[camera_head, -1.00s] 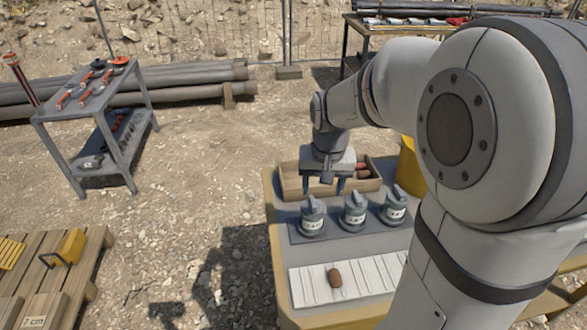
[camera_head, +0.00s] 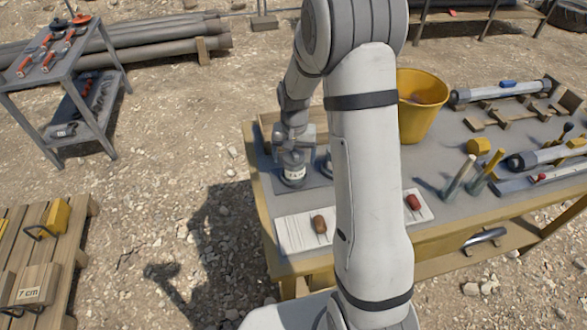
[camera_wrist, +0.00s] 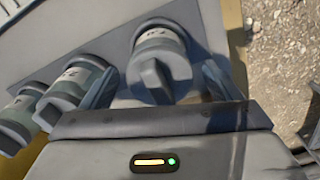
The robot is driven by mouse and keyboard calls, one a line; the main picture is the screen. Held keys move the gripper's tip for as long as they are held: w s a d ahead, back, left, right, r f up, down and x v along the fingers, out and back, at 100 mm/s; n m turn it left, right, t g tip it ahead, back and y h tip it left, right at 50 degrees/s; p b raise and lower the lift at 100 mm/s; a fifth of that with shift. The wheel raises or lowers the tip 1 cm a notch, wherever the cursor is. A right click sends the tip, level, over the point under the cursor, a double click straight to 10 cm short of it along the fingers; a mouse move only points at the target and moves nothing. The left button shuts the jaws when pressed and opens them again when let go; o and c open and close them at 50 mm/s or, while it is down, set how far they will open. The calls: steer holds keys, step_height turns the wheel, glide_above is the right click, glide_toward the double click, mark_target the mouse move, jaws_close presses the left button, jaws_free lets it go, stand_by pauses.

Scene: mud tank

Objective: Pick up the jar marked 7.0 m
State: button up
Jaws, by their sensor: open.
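Several grey jars with turning-handle lids and pale labels stand in a row on a grey mat (camera_wrist: 110,38). In the wrist view, the end jar (camera_wrist: 165,40) is between the two open fingers of my gripper (camera_wrist: 158,76); its label is too small to read surely. A middle jar (camera_wrist: 75,85) stands just outside one finger, and another jar (camera_wrist: 22,110) is farther left. In the head view, my gripper (camera_head: 293,156) is over the leftmost jar (camera_head: 294,175); my arm hides most of the others. I cannot tell whether the fingers touch the jar.
A white card (camera_head: 295,236) with brown and red handled pieces lies in front. A yellow bucket (camera_head: 422,115) and loose tools are on the table's right. A tool bench (camera_head: 62,65) stands at the left.

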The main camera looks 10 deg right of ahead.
step_height(320, 180, down, 2)
steer(key=c, duration=1.3)
steer(key=shift+o, duration=0.2)
